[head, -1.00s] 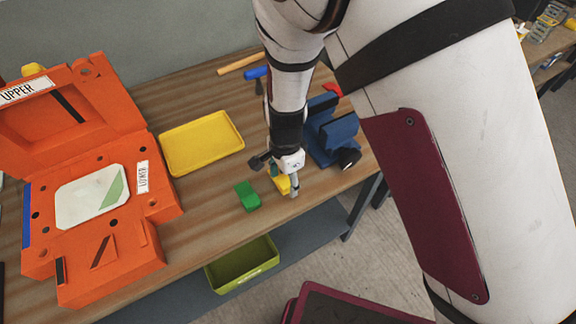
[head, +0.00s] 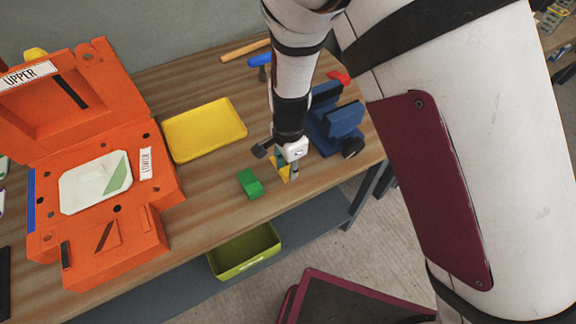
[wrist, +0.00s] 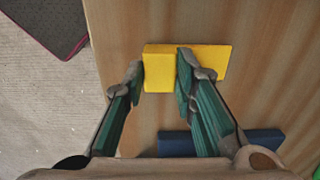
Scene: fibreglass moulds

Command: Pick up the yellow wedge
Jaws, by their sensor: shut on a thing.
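The yellow wedge (head: 285,173) is at my gripper near the front edge of the wooden bench, partly hidden by the fingers in the head view. In the wrist view, the yellow wedge (wrist: 159,68) sits between the two green-padded fingers, and part of it extends right beyond the right finger. My gripper (wrist: 160,77) is shut on it, pointing down. It also shows in the head view (head: 286,174). I cannot tell whether the wedge still touches the bench.
A green block (head: 250,184) lies just left of my gripper, a blue vise-like fixture (head: 338,128) right behind it. A blue block (wrist: 235,142) lies close by in the wrist view. A yellow tray (head: 204,130) and an orange mould (head: 105,245) stand to the left.

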